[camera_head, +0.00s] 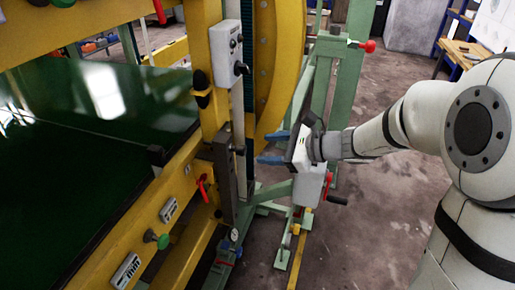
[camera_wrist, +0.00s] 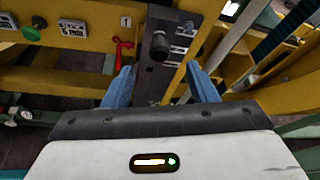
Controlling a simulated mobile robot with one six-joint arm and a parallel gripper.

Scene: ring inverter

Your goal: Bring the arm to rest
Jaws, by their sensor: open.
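My gripper (camera_head: 272,147) is at the end of my pale arm, right of the yellow machine frame (camera_head: 183,168) in the head view. Its two blue fingers are spread apart with nothing between them. In the wrist view my gripper (camera_wrist: 160,86) also shows open. A dark metal bracket with a black knob (camera_wrist: 160,45) lies beyond the gap between the fingers. I cannot tell exactly how far the fingertips are from the bracket.
A red lever (camera_head: 203,188) and a green knob (camera_head: 157,239) are on the yellow frame. A green stand (camera_head: 337,90) with red-tipped handles is behind my gripper. The green machine bed (camera_head: 60,170) fills the left. Grey floor (camera_head: 375,215) is clear below my arm.

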